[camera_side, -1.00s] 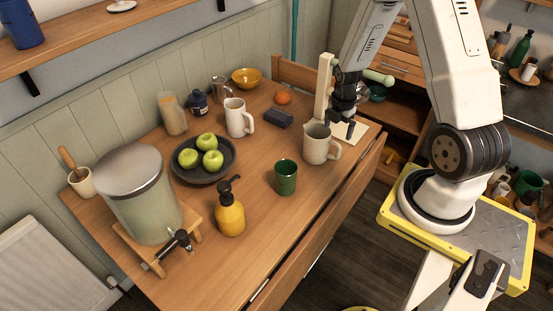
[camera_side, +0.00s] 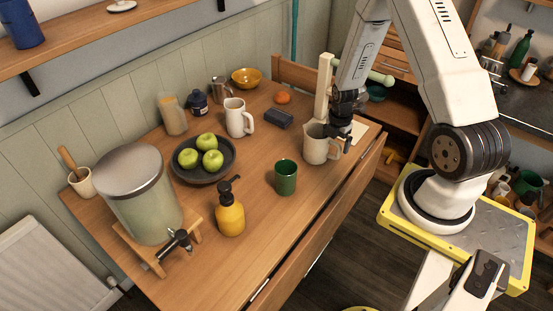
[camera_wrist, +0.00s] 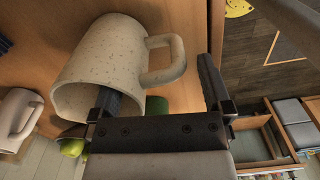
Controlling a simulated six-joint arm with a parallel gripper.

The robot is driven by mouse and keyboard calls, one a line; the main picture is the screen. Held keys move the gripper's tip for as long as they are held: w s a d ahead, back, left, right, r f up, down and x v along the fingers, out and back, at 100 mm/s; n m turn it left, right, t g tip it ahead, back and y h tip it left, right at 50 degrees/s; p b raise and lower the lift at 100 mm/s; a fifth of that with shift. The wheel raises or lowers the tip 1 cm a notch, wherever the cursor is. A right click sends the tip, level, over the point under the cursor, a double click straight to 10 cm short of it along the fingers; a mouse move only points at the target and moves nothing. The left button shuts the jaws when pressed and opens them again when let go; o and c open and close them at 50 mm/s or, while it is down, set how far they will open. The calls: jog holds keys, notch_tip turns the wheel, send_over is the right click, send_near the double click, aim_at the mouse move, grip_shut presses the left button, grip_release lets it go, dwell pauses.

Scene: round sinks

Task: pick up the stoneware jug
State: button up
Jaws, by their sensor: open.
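The stoneware jug (camera_side: 315,150) is cream with dark speckles and stands upright near the table's right edge, its handle to the right. It fills the upper left of the wrist view (camera_wrist: 108,58). My gripper (camera_side: 338,144) is open at the jug's rim and handle side, pointing down. In the wrist view the fingers (camera_wrist: 158,84) straddle the handle: the left finger overlaps the jug's mouth and the right one is beyond the handle. I cannot tell whether either finger touches the jug.
A green cup (camera_side: 286,177) stands just in front-left of the jug. A white pitcher (camera_side: 237,122), a dark box (camera_side: 278,119) and an orange (camera_side: 283,97) are behind. A cream post stand (camera_side: 322,88) rises close by my gripper. A yellow soap bottle (camera_side: 230,216) stands farther left.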

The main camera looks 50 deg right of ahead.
jog(key=shift+f, duration=0.75)
grip_shut()
